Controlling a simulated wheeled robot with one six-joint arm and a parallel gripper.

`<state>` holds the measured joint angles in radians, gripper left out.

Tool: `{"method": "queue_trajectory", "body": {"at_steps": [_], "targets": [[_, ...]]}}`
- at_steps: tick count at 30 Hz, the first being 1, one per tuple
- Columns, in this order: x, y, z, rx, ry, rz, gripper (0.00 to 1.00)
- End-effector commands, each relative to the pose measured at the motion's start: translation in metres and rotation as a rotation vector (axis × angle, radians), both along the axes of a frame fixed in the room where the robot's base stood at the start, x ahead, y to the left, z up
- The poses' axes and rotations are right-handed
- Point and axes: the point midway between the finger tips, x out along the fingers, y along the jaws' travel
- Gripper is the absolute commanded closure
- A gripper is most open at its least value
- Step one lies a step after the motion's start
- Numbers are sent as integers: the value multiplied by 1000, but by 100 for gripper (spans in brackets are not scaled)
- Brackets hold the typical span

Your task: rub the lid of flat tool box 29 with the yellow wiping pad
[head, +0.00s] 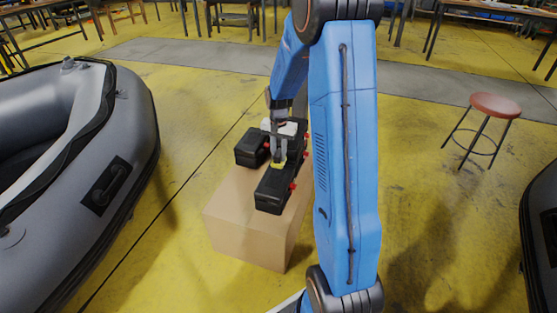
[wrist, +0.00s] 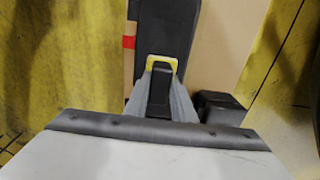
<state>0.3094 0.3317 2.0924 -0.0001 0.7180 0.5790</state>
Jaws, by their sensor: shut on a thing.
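My gripper (head: 279,155) is shut on the yellow wiping pad (head: 281,163), low over a long black flat tool box (head: 272,188) with red latches. The pad also shows in the wrist view (wrist: 176,64), between the fingertips and over the dark lid (wrist: 166,32). It appears at or very near the lid; I cannot tell if it touches. A second, smaller black box (head: 251,148) lies just left of the long one. No number is legible on either box, so I cannot confirm which is 29. My arm hides part of the long box's right side.
The boxes stand on a cardboard carton (head: 248,239). A grey inflatable boat (head: 125,125) is at the left, and another dark boat (head: 542,215) is at the right edge. A red-topped stool (head: 496,105) stands at the right. Workbenches line the back. The yellow floor around the carton is clear.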

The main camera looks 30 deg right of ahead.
Motion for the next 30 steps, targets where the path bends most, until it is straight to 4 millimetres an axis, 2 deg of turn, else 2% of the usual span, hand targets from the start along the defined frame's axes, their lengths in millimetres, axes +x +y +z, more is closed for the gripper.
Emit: {"method": "queue_trajectory", "body": {"at_steps": [11, 30], "targets": [[1, -2, 31, 0, -1, 3, 100], [1, -1, 33, 0, 0, 4, 100]]}}
